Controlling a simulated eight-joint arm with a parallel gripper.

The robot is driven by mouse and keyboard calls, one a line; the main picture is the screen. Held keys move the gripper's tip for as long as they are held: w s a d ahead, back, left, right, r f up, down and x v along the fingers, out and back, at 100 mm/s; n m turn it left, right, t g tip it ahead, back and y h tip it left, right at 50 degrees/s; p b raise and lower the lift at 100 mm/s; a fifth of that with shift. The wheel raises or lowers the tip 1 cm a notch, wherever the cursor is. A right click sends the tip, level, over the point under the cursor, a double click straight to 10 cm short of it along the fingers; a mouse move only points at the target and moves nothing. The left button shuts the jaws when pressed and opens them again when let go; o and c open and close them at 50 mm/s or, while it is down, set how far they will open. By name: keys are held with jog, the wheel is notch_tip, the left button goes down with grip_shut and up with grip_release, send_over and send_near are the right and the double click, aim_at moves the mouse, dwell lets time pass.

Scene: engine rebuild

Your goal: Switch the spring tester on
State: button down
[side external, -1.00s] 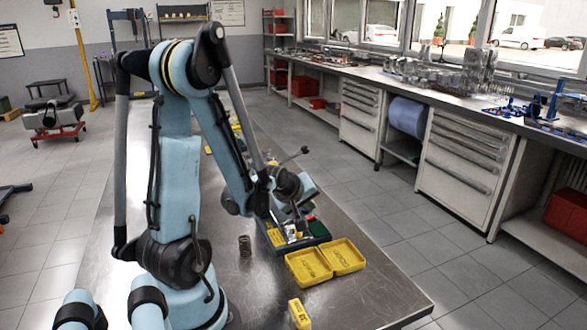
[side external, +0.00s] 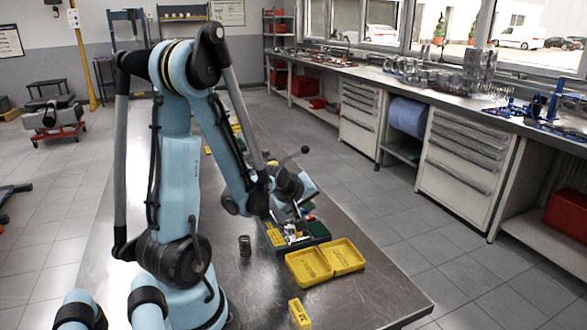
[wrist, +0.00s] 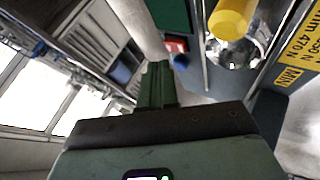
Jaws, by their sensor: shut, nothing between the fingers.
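The spring tester stands on the metal table in the side view, its dark green base (side external: 319,231) partly hidden behind my arm. A lever with a black knob (side external: 304,150) rises above it. In the wrist view the tester shows a yellow label (wrist: 300,50) with N figures, a yellow cylinder (wrist: 231,17) and a shiny metal part (wrist: 236,54). A small red part (wrist: 176,45) lies just beyond my fingertips; I cannot tell whether it is the switch, nor its position. My gripper (wrist: 157,72) is shut and empty, close to the tester; contact is unclear.
A yellow open case (side external: 308,268) lies in front of the tester. A coil spring (side external: 245,246) stands to its left, and a small yellow box (side external: 299,314) stands near the front edge. The table's front right is clear.

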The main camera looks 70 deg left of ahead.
jog(key=shift+f, duration=0.1)
dwell(0.7)
jog(key=shift+w+f, duration=0.1)
jog(key=shift+f, duration=0.2)
jog(key=shift+f, duration=0.25)
dwell(0.6)
jog(key=shift+r, duration=0.15)
jog(key=shift+r, duration=0.5)
jog(key=shift+r, duration=0.1)
jog(key=shift+s+r, duration=0.2)
jog(key=shift+r, duration=0.6)
jog(key=shift+s+r, duration=0.15)
jog(key=shift+r, duration=0.65)
jog(key=shift+s+r, duration=0.2)
jog(key=shift+r, duration=0.6)
